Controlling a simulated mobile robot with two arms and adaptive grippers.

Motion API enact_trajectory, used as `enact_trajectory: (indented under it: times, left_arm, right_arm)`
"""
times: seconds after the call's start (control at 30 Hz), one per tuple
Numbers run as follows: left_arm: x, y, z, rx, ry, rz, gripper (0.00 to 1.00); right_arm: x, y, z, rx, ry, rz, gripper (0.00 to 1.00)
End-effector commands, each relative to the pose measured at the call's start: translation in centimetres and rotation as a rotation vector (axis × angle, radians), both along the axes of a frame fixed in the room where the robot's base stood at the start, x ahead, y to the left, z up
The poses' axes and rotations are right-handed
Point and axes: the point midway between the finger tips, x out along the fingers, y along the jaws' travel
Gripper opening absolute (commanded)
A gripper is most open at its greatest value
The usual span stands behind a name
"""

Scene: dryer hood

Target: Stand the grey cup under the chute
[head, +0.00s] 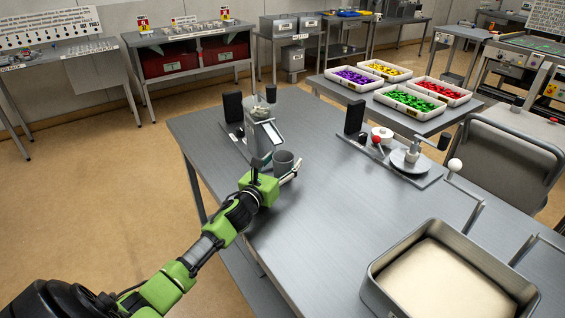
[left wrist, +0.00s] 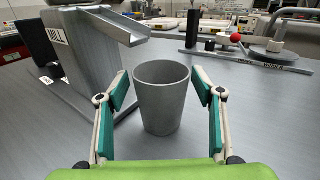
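The grey cup (head: 284,163) stands upright on the table beside the mill. In the left wrist view the cup (left wrist: 162,100) sits between the fingertips of my left gripper (left wrist: 162,88), with a gap on each side. In the head view my left gripper (head: 276,172) is low at the table, at the near side of the cup. It is open and holds nothing. The sloping metal chute (left wrist: 112,26) of the mill ends above and just left of the cup in the wrist view; it also shows in the head view (head: 270,132). My right gripper is not in view.
The mill's dark block (head: 233,106) stands left of the chute. A second station with a red knob (head: 377,140) and a round plate (head: 410,160) is farther right. A metal bin (head: 450,280) stands at the front right. The table's middle is clear.

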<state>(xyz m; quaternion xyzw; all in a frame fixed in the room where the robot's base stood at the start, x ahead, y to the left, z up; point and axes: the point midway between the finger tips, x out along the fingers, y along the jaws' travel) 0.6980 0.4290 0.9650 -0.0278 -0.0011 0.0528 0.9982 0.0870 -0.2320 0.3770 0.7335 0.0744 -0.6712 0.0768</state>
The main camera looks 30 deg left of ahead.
Motion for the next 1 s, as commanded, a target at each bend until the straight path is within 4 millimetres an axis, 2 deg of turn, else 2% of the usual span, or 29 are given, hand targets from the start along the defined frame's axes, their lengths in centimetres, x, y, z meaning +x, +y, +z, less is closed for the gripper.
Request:
enact_trajectory:
  times: [0.3,0.47,0.8,1.0]
  left_arm:
    - [-0.2,0.0,0.5,0.001,0.0,-0.001,0.61]
    - [-2.6,-0.4,0.1,0.001,0.002,-0.003,0.61]
    - [-9.0,-1.0,0.2,0.001,0.001,-0.002,0.61]
    - [-11.2,-1.2,0.2,0.0,0.001,0.0,0.61]
  right_arm:
    - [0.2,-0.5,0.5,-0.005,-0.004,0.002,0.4]
    - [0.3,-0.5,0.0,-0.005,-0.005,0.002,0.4]
    - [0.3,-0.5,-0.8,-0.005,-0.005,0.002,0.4]
    - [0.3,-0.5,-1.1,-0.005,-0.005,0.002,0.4]
